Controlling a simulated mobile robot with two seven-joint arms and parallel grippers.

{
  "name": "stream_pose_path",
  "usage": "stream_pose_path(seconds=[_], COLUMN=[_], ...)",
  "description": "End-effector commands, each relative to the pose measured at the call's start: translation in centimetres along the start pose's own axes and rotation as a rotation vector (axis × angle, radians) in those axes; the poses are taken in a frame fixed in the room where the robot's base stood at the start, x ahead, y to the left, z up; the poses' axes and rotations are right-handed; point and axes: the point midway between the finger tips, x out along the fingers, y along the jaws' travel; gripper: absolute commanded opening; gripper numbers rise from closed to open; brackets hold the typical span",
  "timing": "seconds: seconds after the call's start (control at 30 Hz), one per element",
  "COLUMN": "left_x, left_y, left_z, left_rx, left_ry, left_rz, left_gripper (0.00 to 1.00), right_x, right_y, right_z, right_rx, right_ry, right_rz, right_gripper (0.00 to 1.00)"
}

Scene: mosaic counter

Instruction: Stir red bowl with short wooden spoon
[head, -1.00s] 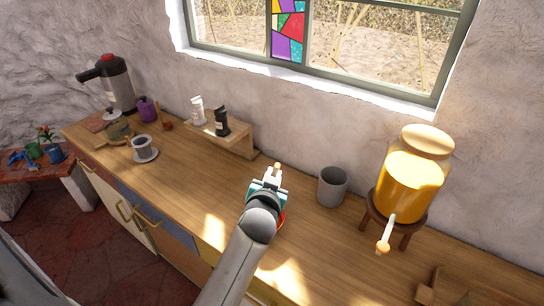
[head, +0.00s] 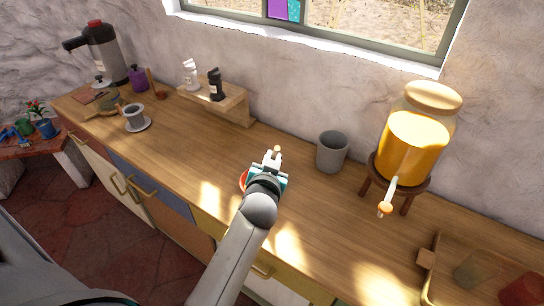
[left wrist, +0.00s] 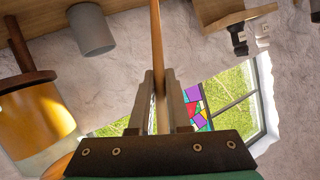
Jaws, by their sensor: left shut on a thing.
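My left gripper (head: 271,161) is above the middle of the wooden counter, its arm rising from the bottom of the head view. It is shut on the wooden spoon, whose pale end (head: 277,150) shows just past the fingers. In the left wrist view the spoon's thin wooden shaft (left wrist: 156,40) runs up from between the two fingers (left wrist: 160,100). The spoon's other end is hidden. A small part of the red bowl (head: 243,180) shows left of the gripper; my gripper and wrist hide the rest. Contact between spoon and bowl cannot be seen. My right gripper is not in view.
A grey cup (head: 332,152) stands right of the gripper, with a honey-coloured dispenser (head: 415,140) on a wooden stand beyond it. A wooden shelf (head: 238,107) holds two shakers at the wall. A tray (head: 430,270) is at the lower right. Counter left of the bowl is clear.

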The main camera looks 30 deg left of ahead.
Motion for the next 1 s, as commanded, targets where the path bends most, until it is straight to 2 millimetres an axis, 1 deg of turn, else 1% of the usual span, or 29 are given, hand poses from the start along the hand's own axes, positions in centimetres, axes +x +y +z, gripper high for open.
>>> stream_pose_path(seconds=[0.03,0.3,0.5,1.0], left_x=[0.4,1.9,2.7,3.0], left_y=[0.0,0.0,-0.1,-0.1], left_z=[0.5,2.5,3.5,3.6], left_rx=[0.000,0.001,0.001,0.000], left_ry=[0.002,0.001,0.003,0.003], left_rz=[0.000,-0.001,-0.001,-0.001], left_gripper=[0.00,0.00,0.00,0.00], right_x=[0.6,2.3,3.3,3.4], right_y=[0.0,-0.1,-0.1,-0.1], right_z=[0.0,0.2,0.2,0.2], right_rx=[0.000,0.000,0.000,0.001], right_ry=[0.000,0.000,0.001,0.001], right_rz=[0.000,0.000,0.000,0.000], right_gripper=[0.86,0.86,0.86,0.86])
